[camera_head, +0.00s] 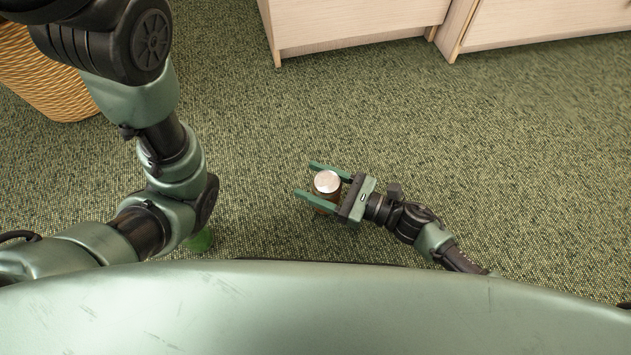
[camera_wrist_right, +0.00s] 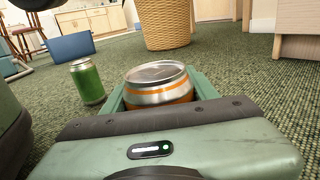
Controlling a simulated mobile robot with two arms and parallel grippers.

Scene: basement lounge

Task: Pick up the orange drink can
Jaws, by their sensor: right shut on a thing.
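The orange drink can (camera_head: 327,182) stands upright between the fingers of my right gripper (camera_head: 319,185) in the head view, its silver top showing. In the right wrist view the can (camera_wrist_right: 158,84) shows a silver lid and an orange band, with a green finger on each side; its lower part is hidden by the gripper body. My right gripper is shut on it, low near the carpet. I cannot tell whether the can's base touches the floor. My left arm comes in from the left in the head view; its gripper is not in view.
A green can (camera_wrist_right: 87,82) stands on the carpet to the left; it shows partly behind my left arm (camera_head: 201,239). A wicker basket (camera_head: 42,75) and pale wooden cabinets (camera_head: 350,22) stand farther back. A blue box-like thing (camera_wrist_right: 70,46) lies behind the green can. Carpet around the gripper is clear.

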